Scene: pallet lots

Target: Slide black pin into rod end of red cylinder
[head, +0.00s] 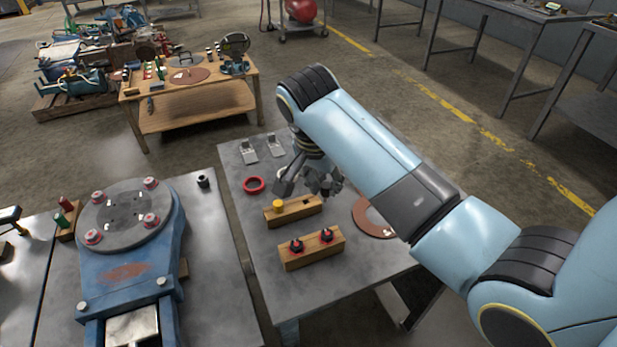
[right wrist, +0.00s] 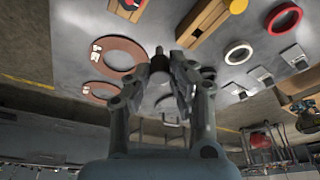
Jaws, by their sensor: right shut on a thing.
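My right gripper (head: 310,185) hangs over the middle grey table, behind the wooden blocks. In the right wrist view the gripper (right wrist: 160,72) is shut on a small dark piece, the black pin (right wrist: 158,61), which shows between its fingertips. The gripper hides most of the pin in the head view. I cannot make out a red cylinder with a rod end for certain. A small red upright piece (head: 66,203) stands on a wooden block at the left. My left gripper is not in view.
A wooden block with a yellow knob (head: 278,205) and a wooden block with two red-black knobs (head: 312,250) lie near the gripper. A red ring (head: 253,185) and a copper disc (head: 374,216) lie beside them. A blue flanged machine (head: 130,265) stands left; a loaded pallet (head: 75,108) lies behind.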

